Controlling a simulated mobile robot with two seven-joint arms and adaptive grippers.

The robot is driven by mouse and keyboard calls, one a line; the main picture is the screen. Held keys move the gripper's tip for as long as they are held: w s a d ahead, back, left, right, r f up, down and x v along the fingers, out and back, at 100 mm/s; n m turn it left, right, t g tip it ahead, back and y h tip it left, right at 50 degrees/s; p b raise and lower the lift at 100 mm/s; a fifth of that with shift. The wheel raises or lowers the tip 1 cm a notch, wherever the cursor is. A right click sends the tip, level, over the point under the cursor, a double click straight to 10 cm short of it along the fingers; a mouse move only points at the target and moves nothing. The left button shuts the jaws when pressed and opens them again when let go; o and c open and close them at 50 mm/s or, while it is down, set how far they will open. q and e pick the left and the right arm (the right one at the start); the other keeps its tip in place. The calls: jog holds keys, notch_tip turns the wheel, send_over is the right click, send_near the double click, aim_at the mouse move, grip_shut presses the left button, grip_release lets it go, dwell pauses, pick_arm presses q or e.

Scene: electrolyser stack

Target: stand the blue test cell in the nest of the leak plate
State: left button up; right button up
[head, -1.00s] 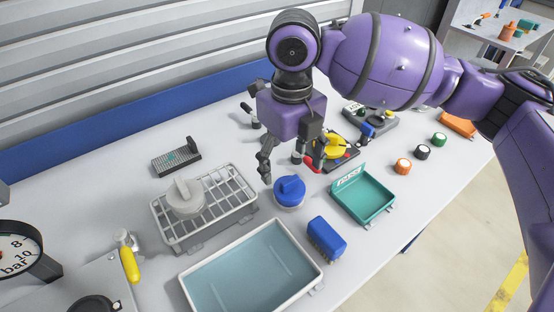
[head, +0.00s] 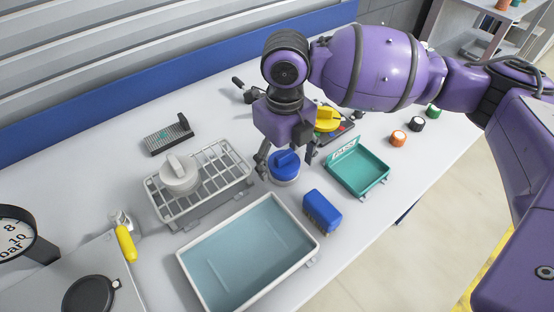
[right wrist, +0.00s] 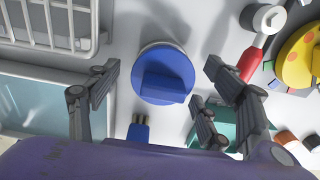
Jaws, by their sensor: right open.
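The blue test cell (head: 285,165), a round body with a blue ridged lid, stands upright on the bench between the wire rack and the teal tray. My right gripper (head: 287,158) is open above it, its fingers on either side of the lid. In the right wrist view the blue lid (right wrist: 163,76) lies between the spread fingers (right wrist: 160,72), with gaps on both sides. The grey plate (head: 130,290) at lower left, with a pressure gauge (head: 18,235), a yellow-handled valve (head: 125,240) and a black round part (head: 90,295), looks like the leak plate. I cannot make out its nest clearly. My left gripper is not in view.
A white cell (head: 178,175) stands on the wire rack (head: 222,178). A water-filled tray (head: 186,262) lies in front. A blue block (head: 322,212) and the teal tray (head: 378,182) are close to the cell. A yellow cell (head: 327,120) is behind the gripper.

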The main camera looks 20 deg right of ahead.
jog(key=c, duration=1.6)
jog(key=shift+r, duration=0.2)
